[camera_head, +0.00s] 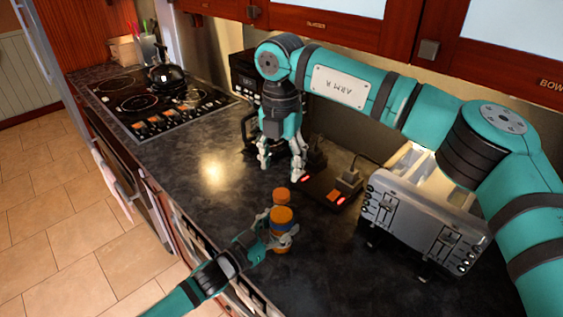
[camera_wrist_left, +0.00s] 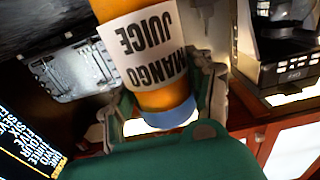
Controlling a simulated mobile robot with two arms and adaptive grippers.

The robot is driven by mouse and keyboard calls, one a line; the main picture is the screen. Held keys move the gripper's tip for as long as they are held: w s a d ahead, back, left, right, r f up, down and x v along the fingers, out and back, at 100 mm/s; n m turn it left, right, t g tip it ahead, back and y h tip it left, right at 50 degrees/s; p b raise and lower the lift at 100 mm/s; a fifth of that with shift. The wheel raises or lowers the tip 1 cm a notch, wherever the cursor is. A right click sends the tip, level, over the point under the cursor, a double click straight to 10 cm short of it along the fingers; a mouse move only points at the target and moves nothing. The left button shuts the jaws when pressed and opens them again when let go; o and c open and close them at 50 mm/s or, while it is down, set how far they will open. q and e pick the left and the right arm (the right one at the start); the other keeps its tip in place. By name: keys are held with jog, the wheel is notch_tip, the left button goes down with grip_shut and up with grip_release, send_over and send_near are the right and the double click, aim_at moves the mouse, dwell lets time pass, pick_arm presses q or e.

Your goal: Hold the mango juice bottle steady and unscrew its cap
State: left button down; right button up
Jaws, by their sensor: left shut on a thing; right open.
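The mango juice bottle (camera_head: 282,216) is orange with blue parts and stands near the counter's front edge. In the left wrist view its white label (camera_wrist_left: 142,45) reads upside down, and a blue end (camera_wrist_left: 176,116) shows below the orange body. My left gripper (camera_head: 280,229) is shut around the bottle, with one finger on each side in the left wrist view. An orange round piece sits at the bottle's far end in the head view; I cannot tell for sure whether it is the cap. My right gripper (camera_head: 283,170) is open and empty, pointing down beyond the bottle.
A silver toaster (camera_head: 425,215) stands to the right on the dark counter (camera_head: 225,175). A dark flat item with red lights (camera_head: 335,190) lies beyond the bottle. A stove (camera_head: 150,105) with a kettle (camera_head: 167,77) is at the back left. The counter left of the bottle is clear.

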aim_at(281, 193)
jog(key=m, duration=0.6)
jog(key=shift+m, duration=0.4)
jog(key=m, duration=0.6)
jog(key=shift+f+m, duration=0.4)
jog(key=shift+f, duration=0.2)
notch_tip(281, 193, down, 7)
jog(key=shift+r, duration=0.1)
